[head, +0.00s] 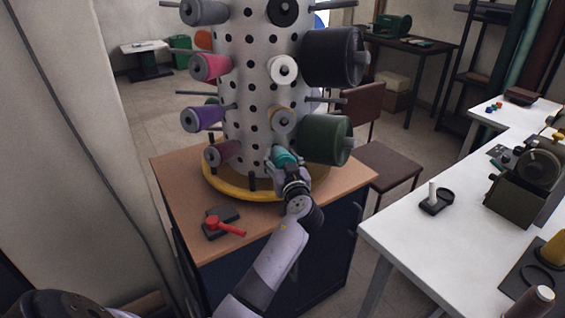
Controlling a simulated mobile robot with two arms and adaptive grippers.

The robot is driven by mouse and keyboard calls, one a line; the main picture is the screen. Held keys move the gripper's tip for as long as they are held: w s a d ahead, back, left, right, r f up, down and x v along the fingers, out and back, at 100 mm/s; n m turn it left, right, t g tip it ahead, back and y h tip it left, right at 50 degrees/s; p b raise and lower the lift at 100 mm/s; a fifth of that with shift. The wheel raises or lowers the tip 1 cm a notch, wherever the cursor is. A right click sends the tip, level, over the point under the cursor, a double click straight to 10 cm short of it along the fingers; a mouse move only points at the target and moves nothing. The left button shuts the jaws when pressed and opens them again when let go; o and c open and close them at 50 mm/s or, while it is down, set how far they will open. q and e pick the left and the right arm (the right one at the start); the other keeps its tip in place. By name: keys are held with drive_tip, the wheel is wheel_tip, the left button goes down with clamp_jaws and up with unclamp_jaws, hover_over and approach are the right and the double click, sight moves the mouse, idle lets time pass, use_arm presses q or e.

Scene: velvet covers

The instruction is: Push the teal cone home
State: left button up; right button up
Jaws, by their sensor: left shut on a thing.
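The teal cone (284,156) is at the lower front of the white perforated column (254,95), low down near the yellow base ring (240,190). My left gripper (287,165) is shut on it from the front, with the wrist below. The gripper hides part of the cone. I cannot tell whether the cone is on a peg or how far along one it sits. My right gripper is not in view.
A red-handled tool (226,226) lies on the wooden cabinet top (180,185). A white table (405,240) stands at the right.

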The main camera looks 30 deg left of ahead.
use_arm(q)
drive_tip(key=shift+b+x, duration=0.6)
drive_tip(key=shift+x, duration=0.45)
drive_tip(key=shift+f, duration=0.15)
drive_tip(key=o, duration=1.3)
drive_tip(key=shift+o, duration=0.2)
